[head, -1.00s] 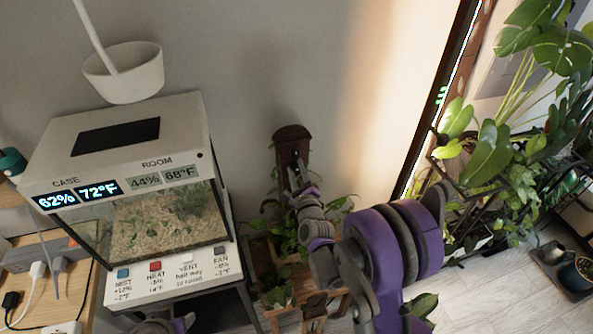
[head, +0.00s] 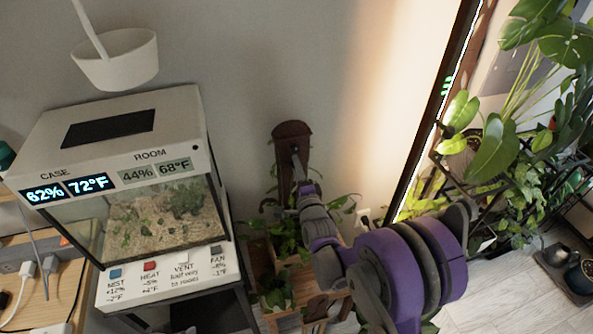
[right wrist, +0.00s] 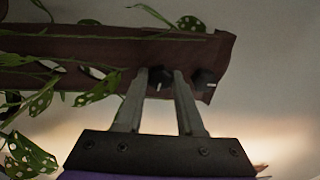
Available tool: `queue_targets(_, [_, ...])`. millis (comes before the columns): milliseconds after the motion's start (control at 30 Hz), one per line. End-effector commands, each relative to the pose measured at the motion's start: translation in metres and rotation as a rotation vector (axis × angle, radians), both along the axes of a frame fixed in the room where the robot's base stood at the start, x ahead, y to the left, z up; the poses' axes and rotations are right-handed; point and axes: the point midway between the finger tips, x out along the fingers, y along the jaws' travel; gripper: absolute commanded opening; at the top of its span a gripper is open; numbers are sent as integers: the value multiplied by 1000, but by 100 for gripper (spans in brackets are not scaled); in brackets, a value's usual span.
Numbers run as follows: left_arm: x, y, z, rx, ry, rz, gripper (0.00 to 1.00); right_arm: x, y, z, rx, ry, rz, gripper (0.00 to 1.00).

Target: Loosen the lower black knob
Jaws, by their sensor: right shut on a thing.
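A dark brown wooden post (head: 290,135) with a rounded top stands against the wall. It lies sideways in the right wrist view (right wrist: 60,47), its top end to the right. The lower black knob (right wrist: 160,80) sits on it between the fingers of my right gripper (right wrist: 163,75). These fingers are shut on the knob and cover its sides. A second, upper black knob (right wrist: 204,80) shows just outside the right finger. In the head view my right gripper (head: 296,160) reaches up to the post and hides the knobs. My left gripper is out of view.
Trailing leaves (right wrist: 98,88) cross the post beside my fingers. A terrarium (head: 160,215) on a stand is to the left. A white hanging pot (head: 115,60) is above it. Large plants (head: 500,150) fill the right side.

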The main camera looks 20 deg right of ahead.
Motion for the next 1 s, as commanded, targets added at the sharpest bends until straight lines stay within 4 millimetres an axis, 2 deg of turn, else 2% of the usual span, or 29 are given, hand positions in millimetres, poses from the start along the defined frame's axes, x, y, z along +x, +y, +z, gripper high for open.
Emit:
queue_targets(400, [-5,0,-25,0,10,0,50,0,-1,-1,-397,-16,-2,0])
queue_targets(1000, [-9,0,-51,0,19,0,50,0,-2,-1,-966,-36,0,0])
